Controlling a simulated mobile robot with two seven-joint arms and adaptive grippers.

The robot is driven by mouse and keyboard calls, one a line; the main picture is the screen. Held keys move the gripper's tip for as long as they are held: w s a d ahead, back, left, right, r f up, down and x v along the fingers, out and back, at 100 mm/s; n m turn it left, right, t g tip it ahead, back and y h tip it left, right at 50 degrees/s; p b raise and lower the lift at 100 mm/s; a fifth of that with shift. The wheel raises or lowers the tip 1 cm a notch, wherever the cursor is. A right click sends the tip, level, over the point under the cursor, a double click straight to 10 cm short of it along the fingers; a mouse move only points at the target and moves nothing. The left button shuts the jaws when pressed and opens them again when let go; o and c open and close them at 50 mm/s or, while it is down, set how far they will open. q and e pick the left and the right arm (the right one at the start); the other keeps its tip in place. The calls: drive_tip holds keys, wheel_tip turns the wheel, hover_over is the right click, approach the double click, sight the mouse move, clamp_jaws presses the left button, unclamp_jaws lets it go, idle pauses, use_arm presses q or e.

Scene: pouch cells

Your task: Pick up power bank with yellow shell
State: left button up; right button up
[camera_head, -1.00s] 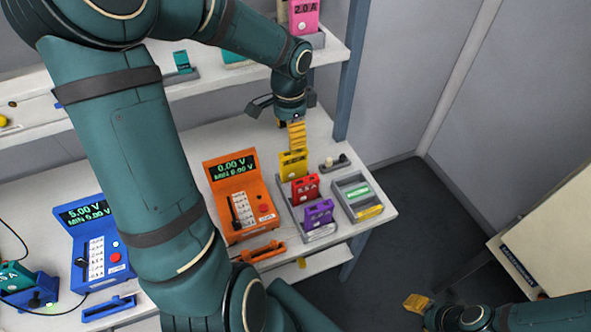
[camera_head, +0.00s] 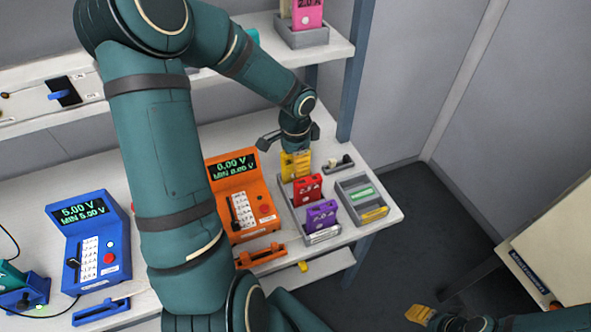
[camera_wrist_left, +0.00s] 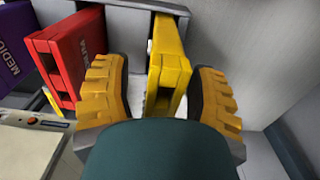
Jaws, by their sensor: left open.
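The yellow-shelled power bank (camera_head: 294,168) stands upright at the back of a grey rack, behind a red one (camera_head: 307,188) and a purple one (camera_head: 321,214). My left gripper (camera_head: 297,150) is above it, pointing down. In the left wrist view the yellow power bank (camera_wrist_left: 167,65) lies between the open left fingers (camera_wrist_left: 160,95), with a gap visible on both sides. The red power bank (camera_wrist_left: 75,52) stands close to the left finger in that view. My right gripper (camera_head: 419,314) is at the lower right, away from the table; its jaws are too small to judge.
An orange device (camera_head: 238,190) reading 0.00 V stands left of the rack. A blue device (camera_head: 88,240) reading 5.00 V is further left. A grey tray (camera_head: 345,190) is close on the right. A shelf (camera_head: 330,50) is above.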

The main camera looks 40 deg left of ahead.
use_arm(q)
clamp_jaws()
idle(0.3)
